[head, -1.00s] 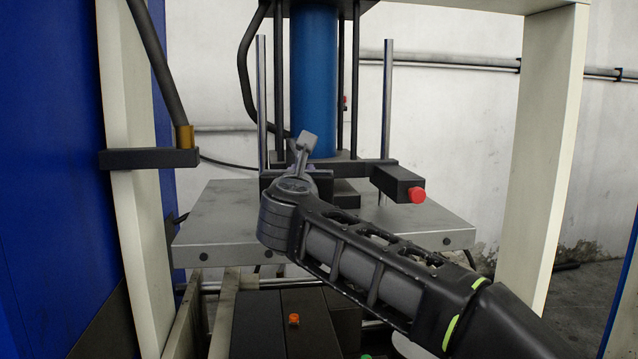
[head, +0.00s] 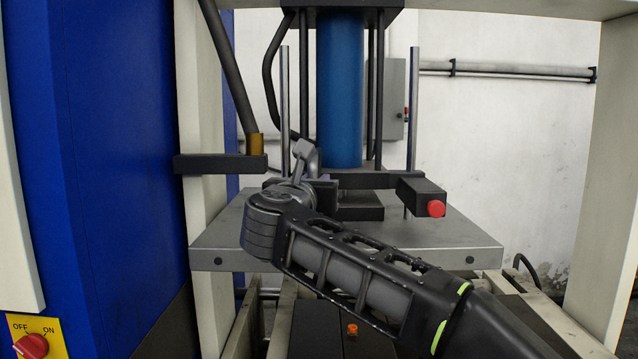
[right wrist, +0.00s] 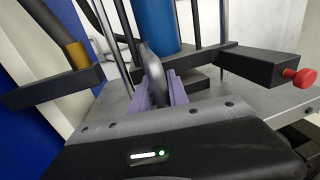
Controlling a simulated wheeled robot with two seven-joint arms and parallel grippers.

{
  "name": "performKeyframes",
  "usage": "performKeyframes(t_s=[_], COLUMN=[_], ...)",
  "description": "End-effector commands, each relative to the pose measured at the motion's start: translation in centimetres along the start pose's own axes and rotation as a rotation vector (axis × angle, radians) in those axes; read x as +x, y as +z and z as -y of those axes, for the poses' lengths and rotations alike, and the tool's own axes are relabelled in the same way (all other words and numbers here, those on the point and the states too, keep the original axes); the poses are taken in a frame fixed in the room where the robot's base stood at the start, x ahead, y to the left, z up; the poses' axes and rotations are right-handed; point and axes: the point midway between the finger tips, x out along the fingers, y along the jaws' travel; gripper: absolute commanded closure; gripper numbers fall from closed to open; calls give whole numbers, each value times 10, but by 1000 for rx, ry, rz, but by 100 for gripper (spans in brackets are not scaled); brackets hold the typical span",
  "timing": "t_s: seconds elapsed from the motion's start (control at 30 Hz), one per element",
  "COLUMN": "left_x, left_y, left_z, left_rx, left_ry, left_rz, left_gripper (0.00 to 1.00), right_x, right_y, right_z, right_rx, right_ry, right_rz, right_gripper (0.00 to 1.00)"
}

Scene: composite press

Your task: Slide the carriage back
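A broad grey metal plate (head: 440,235) lies level under the blue press cylinder (head: 340,90), above rails (head: 277,325). It may be the carriage; I cannot tell for sure. My right arm crosses in front of the plate from the lower right, hiding part of it. My right gripper (head: 306,157) is over the plate, beside the left part of the black crosspiece under the cylinder. My left gripper is out of view.
A black arm with a red button (head: 436,208) juts forward at right. A black bracket (head: 220,164) juts from the left post. A red rotary switch (head: 32,346) is on the blue cabinet. A dark block with an orange button (head: 352,330) sits below. Pale posts flank the press.

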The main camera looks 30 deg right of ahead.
Motion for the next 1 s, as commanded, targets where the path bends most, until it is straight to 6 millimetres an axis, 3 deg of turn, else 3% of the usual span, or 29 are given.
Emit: performKeyframes(t_s=[0.2, 0.57, 1.0], left_x=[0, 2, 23], left_y=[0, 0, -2], left_z=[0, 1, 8], left_rx=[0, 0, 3], left_ry=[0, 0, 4], left_rz=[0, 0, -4], left_gripper=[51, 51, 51], right_x=[0, -5, -68], right_y=[0, -1, -2], right_z=[-1, 0, -1], right_rx=[0, 0, 1], right_ry=[2, 1, 4], right_rz=[0, 1, 1], right_gripper=[63, 62, 62])
